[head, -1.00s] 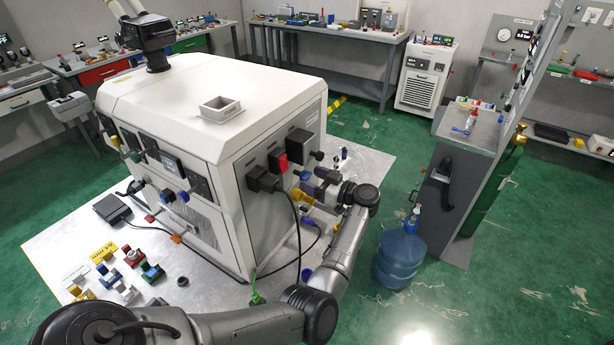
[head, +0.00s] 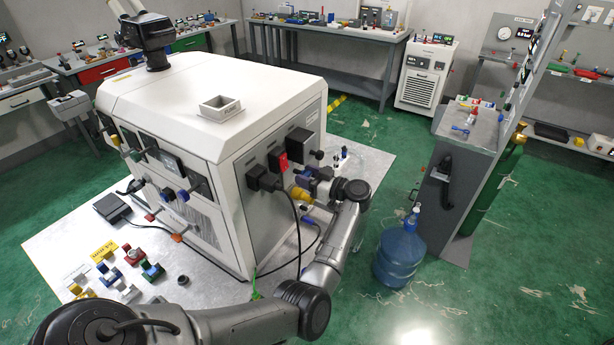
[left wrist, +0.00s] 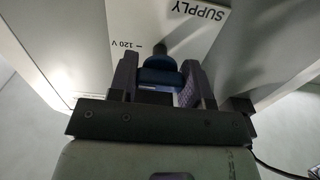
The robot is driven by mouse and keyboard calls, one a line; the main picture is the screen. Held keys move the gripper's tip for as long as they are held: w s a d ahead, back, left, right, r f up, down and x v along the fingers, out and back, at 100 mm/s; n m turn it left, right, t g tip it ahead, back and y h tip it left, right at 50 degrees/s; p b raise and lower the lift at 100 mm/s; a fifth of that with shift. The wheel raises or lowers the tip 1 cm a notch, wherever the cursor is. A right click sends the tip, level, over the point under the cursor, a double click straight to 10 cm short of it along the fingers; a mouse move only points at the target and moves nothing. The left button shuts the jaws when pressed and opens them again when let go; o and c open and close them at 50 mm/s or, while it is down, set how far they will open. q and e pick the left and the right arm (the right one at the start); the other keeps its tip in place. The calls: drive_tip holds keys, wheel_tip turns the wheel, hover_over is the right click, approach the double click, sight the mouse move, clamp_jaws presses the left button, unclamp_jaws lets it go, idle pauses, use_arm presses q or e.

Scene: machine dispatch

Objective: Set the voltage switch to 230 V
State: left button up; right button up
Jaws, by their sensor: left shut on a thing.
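The voltage switch shows in the left wrist view as a dark blue knob (left wrist: 162,72) on the pale machine panel, under the upside-down word SUPPLY. A "120 V" mark (left wrist: 126,46) is printed to the left of the knob; a 230 V mark is not visible. My left gripper (left wrist: 163,84) is shut on the knob, one finger on each side. In the head view my left gripper (head: 308,181) is at the right side face of the white machine (head: 232,150), where the arm and nearby plugs partly hide the knob. My right gripper is not in view.
Black plugs (head: 262,178), a red block (head: 278,160) and a yellow connector (head: 300,195) crowd the panel beside my gripper. A cable hangs below them. A blue water bottle (head: 399,255) stands on the green floor to the right, with free floor around it.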

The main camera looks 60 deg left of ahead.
use_arm(q)
drive_tip(key=shift+c, duration=1.4)
drive_tip(key=n+b, duration=0.1)
drive_tip(key=n, duration=0.3)
drive_tip(key=shift+f, duration=0.1)
drive_tip(key=n+b, duration=0.2)
drive_tip(key=n, duration=0.1)
drive_tip(key=shift+f+n, duration=0.1)
drive_tip(key=shift+n, duration=0.2)
drive_tip(key=n+b, duration=0.4)
drive_tip(key=n, duration=0.1)
drive_tip(key=n+b, duration=0.4)
drive_tip(key=n, duration=0.1)
drive_tip(key=shift+b, duration=0.3)
drive_tip(key=shift+r+n, duration=0.2)
drive_tip(key=shift+n, duration=0.1)
